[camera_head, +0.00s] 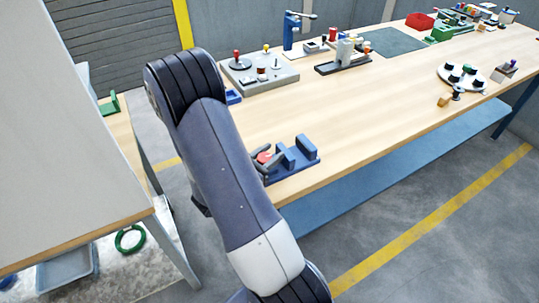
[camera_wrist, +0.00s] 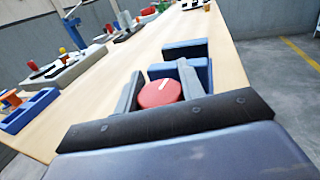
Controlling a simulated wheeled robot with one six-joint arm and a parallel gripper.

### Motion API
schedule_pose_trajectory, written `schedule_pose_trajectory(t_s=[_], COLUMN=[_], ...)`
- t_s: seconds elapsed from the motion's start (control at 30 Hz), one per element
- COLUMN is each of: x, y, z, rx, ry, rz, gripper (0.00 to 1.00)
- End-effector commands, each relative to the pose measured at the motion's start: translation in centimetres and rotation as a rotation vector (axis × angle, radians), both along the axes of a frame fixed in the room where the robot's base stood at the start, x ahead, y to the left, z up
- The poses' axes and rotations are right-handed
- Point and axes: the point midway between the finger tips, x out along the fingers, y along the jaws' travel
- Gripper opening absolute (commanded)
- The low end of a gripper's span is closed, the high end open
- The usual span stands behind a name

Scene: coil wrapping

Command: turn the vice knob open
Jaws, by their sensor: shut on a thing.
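The vice (camera_head: 299,158) is blue and sits at the near left corner of the wooden workbench. In the wrist view its jaw blocks (camera_wrist: 186,49) stand beyond my gripper. The vice knob (camera_wrist: 160,92) is round and red with a pale line on its face, and that line runs close to level, slightly tilted. It also shows as a small red patch in the head view (camera_head: 264,157). My gripper (camera_wrist: 158,88) is shut on the knob, with one grey finger on each side of it. My arm hides part of the vice in the head view.
A grey fixture plate (camera_head: 285,77) with colored knobs lies further back on the bench (camera_head: 370,115). A blue tray (camera_wrist: 28,110) is left of my gripper in the wrist view. A white round plate (camera_head: 447,77) lies at the right. The bench's middle is clear.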

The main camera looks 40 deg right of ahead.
Motion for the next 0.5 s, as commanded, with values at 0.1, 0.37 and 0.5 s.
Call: schedule_pose_trajectory(t_s=[0.1, 0.37, 0.5], x=[0.01, -0.04, -0.06], y=[0.0, -0.01, -0.01], z=[0.05, 0.04, 0.02], rx=[0.0, 0.0, 0.0], ry=[0.0, 0.0, 0.001], rz=[-0.001, -0.003, -0.004], gripper=[0.15, 0.58, 0.59])
